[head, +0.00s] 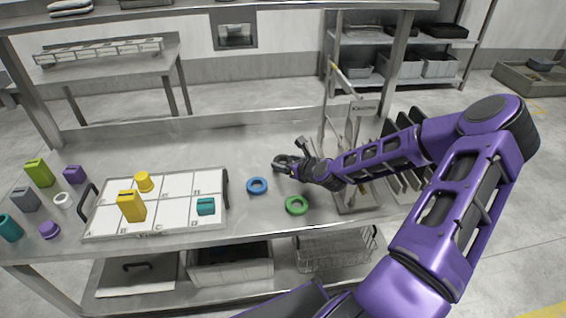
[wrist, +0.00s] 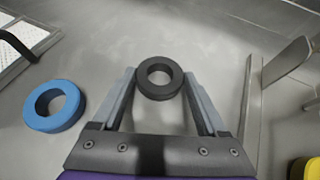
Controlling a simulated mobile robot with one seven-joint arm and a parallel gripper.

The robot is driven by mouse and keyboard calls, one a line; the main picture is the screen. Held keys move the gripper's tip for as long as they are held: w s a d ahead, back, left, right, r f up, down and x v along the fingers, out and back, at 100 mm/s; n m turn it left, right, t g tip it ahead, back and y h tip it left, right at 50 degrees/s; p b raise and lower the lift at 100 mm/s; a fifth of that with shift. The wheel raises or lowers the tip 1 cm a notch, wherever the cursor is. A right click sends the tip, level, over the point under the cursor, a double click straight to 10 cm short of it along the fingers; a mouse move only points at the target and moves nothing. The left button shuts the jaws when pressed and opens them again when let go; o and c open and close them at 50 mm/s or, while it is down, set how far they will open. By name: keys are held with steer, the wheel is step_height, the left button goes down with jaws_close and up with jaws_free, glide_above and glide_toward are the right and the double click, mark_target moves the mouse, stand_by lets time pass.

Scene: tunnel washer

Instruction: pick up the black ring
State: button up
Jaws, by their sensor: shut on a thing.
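The black ring (wrist: 142,84) lies between my gripper's two fingers (wrist: 160,88) in the wrist view, touching both fingertips. My gripper is shut on it. In the head view my gripper (head: 281,167) is low over the steel table, right of the tray; the ring there is hard to tell from the dark fingers. I cannot tell whether the ring is off the table.
A blue ring (head: 257,185) and a green ring (head: 297,205) lie near my gripper. A white sectioned tray (head: 113,219) with yellow and teal pieces is at left, with several loose pieces beyond. A metal rack (head: 348,196) stands at right.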

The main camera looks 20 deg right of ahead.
step_height(320, 180, up, 10)
steer(key=p, duration=0.1)
steer(key=shift+p, duration=0.4)
stand_by(0.5)
